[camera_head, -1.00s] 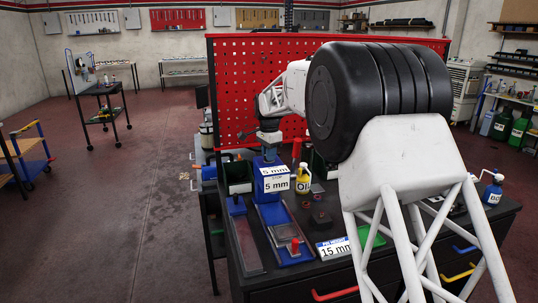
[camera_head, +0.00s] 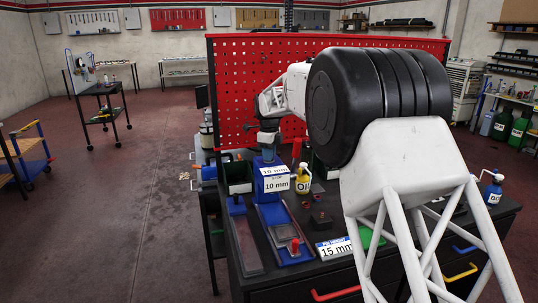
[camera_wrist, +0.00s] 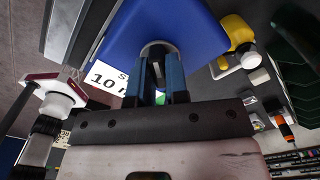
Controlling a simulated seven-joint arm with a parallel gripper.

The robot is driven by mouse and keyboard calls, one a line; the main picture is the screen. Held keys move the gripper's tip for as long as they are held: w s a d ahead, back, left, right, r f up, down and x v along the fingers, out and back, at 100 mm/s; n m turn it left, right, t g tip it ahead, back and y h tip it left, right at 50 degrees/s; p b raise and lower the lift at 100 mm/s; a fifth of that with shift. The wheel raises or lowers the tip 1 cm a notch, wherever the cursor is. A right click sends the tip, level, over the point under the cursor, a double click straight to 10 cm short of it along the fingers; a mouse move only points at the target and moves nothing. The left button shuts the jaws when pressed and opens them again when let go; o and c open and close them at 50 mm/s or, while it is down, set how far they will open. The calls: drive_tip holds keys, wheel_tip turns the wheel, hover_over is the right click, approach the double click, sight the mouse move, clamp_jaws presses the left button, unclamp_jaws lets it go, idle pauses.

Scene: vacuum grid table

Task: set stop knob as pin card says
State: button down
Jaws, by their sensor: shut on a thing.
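The blue stop block (camera_head: 257,190) stands on the black bench, with a white label (camera_head: 275,183) reading 10 mm. The label is also partly seen in the wrist view (camera_wrist: 104,82). The pin card (camera_head: 336,248), headed pin height, reads 15 mm and lies at the bench's front. My gripper (camera_head: 268,149) is above the block. In the wrist view its fingers (camera_wrist: 160,82) are shut on the grey round stop knob (camera_wrist: 158,47) at the block's top. The knob is mostly hidden by the fingers.
A yellow oil bottle (camera_head: 304,180) stands close right of the block. A blue fixture with a red knob (camera_head: 295,245) lies in front. A dark green bin (camera_head: 238,178) is to the left. A red pegboard (camera_head: 240,90) stands behind.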

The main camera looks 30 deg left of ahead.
drive_tip(key=m, duration=0.4)
drive_tip(key=shift+r+m, duration=0.1)
drive_tip(key=shift+m, duration=0.2)
drive_tip(key=m, duration=0.4)
drive_tip(key=shift+m, duration=0.3)
drive_tip(key=c, duration=1.1)
unclamp_jaws()
drive_tip(key=shift+r, duration=0.1)
drive_tip(key=shift+r, duration=3.75)
